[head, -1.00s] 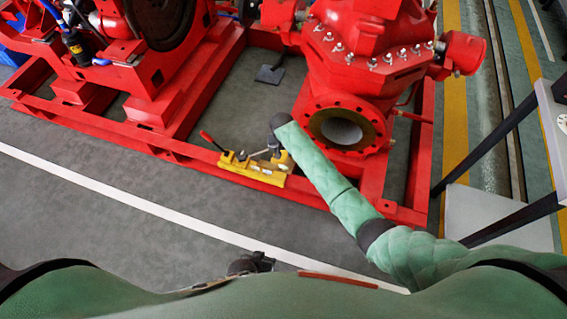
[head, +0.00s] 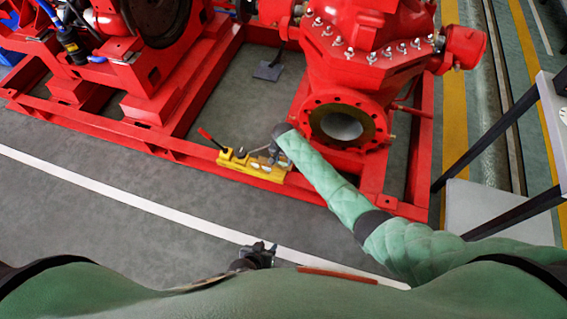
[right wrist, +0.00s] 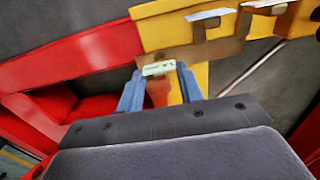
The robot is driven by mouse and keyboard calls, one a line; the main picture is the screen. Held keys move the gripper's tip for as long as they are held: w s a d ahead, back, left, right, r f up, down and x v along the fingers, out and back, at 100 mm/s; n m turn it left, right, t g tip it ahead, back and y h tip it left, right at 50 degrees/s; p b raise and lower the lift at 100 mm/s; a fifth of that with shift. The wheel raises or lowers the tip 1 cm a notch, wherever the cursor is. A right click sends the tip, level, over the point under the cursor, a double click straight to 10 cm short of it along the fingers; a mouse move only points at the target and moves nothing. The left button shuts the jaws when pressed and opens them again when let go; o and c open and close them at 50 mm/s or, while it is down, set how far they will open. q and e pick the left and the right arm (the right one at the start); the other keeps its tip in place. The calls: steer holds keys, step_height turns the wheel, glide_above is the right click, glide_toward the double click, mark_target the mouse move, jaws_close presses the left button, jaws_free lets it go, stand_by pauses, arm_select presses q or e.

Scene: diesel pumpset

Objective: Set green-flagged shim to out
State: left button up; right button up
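The green-flagged shim (right wrist: 158,69) shows in the right wrist view as a small pale green tag with dark marks, at the yellow fixture (right wrist: 185,35). My right gripper (right wrist: 160,73) has its two blue-grey fingers apart, one on each side of the tag; I see no clear contact. In the head view the yellow fixture (head: 250,167) sits along the red frame's front rail, with my right gripper (head: 272,150) over its right end. The shim is too small to make out there. My left gripper (head: 266,247) hangs low near my body, away from the fixture; its opening is unclear.
Two silver tabs, one (right wrist: 208,15) nearer the tag, stand on the fixture. A red-handled lever (head: 208,136) rises at its left end. The red pump (head: 365,60) and its flange (head: 340,125) stand close behind my right arm. The floor in front is clear.

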steer(key=shift+f, duration=1.15)
jaws_close()
steer(key=shift+s, duration=0.1)
